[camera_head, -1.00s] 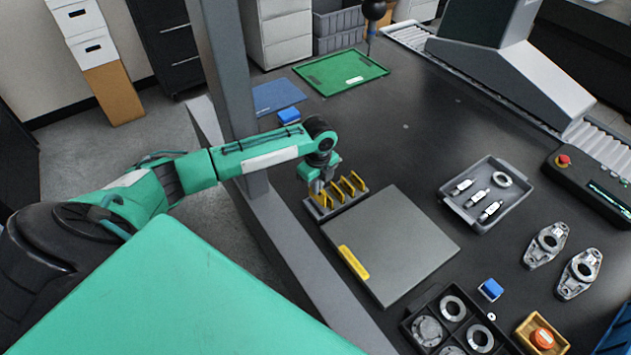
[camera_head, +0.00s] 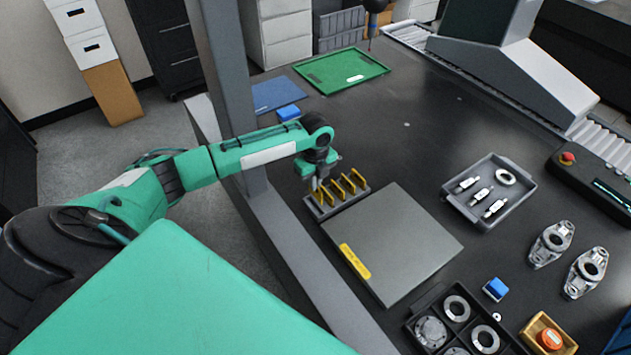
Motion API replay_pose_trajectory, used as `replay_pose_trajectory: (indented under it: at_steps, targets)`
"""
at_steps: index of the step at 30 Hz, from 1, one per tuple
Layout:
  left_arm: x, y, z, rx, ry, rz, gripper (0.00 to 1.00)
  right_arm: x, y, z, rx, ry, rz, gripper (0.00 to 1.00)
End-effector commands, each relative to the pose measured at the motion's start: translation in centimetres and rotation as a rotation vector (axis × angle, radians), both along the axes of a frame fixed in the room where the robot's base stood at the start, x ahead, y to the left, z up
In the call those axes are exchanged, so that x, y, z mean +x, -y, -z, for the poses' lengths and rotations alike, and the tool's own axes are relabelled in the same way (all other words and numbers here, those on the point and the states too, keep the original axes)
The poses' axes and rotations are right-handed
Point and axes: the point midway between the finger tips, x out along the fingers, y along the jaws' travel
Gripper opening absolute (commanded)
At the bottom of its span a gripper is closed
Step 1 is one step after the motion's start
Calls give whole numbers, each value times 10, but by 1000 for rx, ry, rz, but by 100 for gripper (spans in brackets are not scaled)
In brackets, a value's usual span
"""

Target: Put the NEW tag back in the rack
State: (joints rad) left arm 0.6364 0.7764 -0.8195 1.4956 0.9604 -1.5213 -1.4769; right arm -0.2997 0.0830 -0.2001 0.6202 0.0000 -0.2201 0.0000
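The rack (camera_head: 318,212) is a small grey holder on the dark table, left of the middle. Several yellow tags (camera_head: 349,184) stand upright in its slots. Their lettering is too small to read, so I cannot tell which is the NEW tag. My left gripper (camera_head: 314,184) points down at the rack's left end, right beside the leftmost yellow tag. Its fingers are small and partly hidden, and I cannot tell whether they are open or touch that tag. My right gripper is out of view.
A grey flat plate (camera_head: 400,240) with a yellow label (camera_head: 355,261) lies just in front of the rack. A grey parts tray (camera_head: 520,200) lies to the right. Dark table is clear behind the rack.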

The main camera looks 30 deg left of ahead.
Motion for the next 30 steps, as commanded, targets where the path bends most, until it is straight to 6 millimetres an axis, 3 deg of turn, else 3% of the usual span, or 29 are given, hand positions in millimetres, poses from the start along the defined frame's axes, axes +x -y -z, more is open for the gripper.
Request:
replay_pose_trajectory:
  at_steps: [20,30]
  targets:
    - [0,-1,20,-1,0,0,0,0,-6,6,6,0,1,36]
    - [0,-1,20,-2,-1,0,0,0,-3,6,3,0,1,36]
